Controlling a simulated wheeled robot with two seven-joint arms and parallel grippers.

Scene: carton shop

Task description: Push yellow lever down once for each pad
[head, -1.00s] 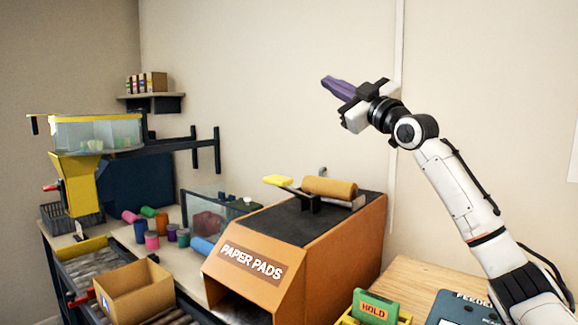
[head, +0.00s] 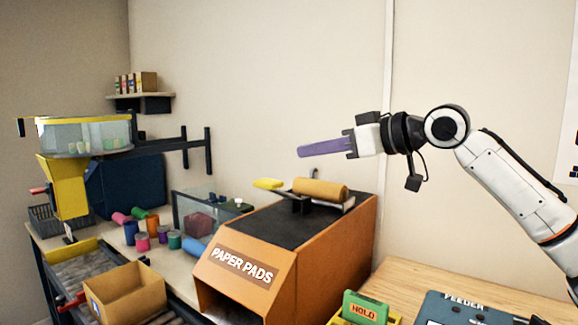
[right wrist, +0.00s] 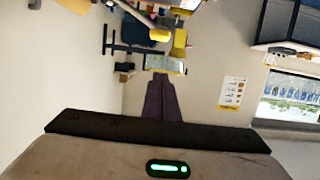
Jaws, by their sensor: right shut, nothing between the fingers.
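The yellow lever (head: 268,184) sticks out to the left from the top of the orange paper pads machine (head: 243,266). It stands raised a little above the black top. A brown paper roll (head: 320,188) lies just right of it. My right gripper (head: 300,152) is shut and empty, its purple fingers pointing left, above and slightly right of the lever and apart from it. The shut fingers also show in the right wrist view (right wrist: 161,98). The inside of the machine's front opening is dark, and I cannot make out a pad there. My left gripper is not in view.
An open cardboard box (head: 128,292) stands on the roller conveyor at the lower left. Several coloured spools and a glass case (head: 195,212) are left of the machine. A green HOLD sign (head: 366,308) and a feeder panel (head: 465,310) are at lower right.

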